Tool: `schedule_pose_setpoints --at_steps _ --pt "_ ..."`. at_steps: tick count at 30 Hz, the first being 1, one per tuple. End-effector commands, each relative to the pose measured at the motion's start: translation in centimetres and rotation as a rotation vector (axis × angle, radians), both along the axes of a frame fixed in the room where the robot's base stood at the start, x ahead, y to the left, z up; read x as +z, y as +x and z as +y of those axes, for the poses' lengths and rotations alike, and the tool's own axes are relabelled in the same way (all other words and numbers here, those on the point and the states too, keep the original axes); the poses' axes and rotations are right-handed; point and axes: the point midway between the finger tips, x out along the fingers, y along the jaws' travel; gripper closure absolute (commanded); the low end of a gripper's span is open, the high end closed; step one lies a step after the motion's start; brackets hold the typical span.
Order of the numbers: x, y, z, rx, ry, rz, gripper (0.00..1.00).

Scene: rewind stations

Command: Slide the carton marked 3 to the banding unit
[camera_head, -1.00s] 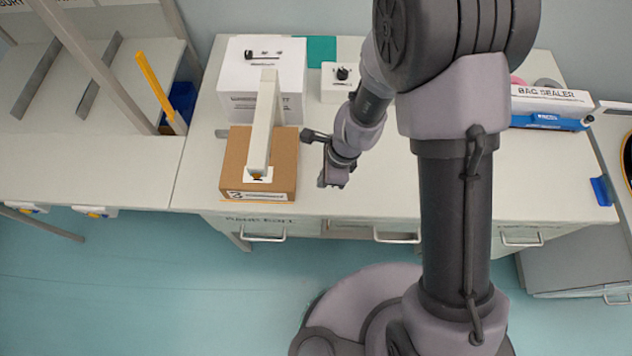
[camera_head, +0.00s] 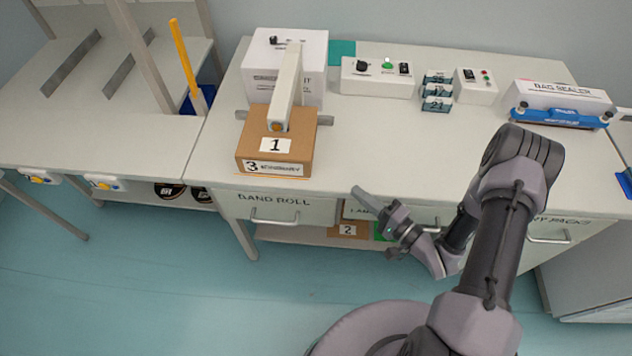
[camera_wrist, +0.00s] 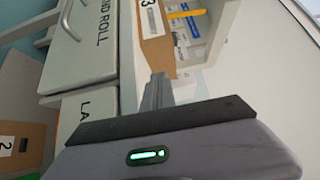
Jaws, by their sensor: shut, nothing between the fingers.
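The brown carton (camera_head: 290,152) stands on the table in front of the white banding unit (camera_head: 258,88), whose pale arm (camera_head: 288,85) reaches over its top. Its front label reads 3 and its top label reads 1. Whether the arm touches the carton is unclear. In the wrist view the carton (camera_wrist: 153,45) shows its 3 beyond my fingertips. My gripper (camera_head: 360,192) is shut and empty, right of the carton near the table's front edge and apart from it. It also shows in the wrist view (camera_wrist: 158,80).
A carton marked 2 (camera_head: 347,230) sits on the shelf below, beside the band roll drawer (camera_head: 275,208). A control box with a green light (camera_head: 378,77), small tiles (camera_head: 437,90) and a bag sealer (camera_head: 560,103) stand along the back. The table's middle is clear.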

Motion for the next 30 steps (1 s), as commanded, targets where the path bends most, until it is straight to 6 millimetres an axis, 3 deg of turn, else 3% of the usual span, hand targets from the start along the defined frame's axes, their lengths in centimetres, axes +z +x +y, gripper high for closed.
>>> schedule_pose_setpoints --at_steps 12,19,30 --pt "-0.2 5.9 6.8 0.004 -0.004 -0.003 1.00" --pt "-0.1 5.6 9.9 0.001 -0.004 -0.002 1.00" --pt "0.0 5.6 10.4 -0.002 -0.005 -0.001 1.00"
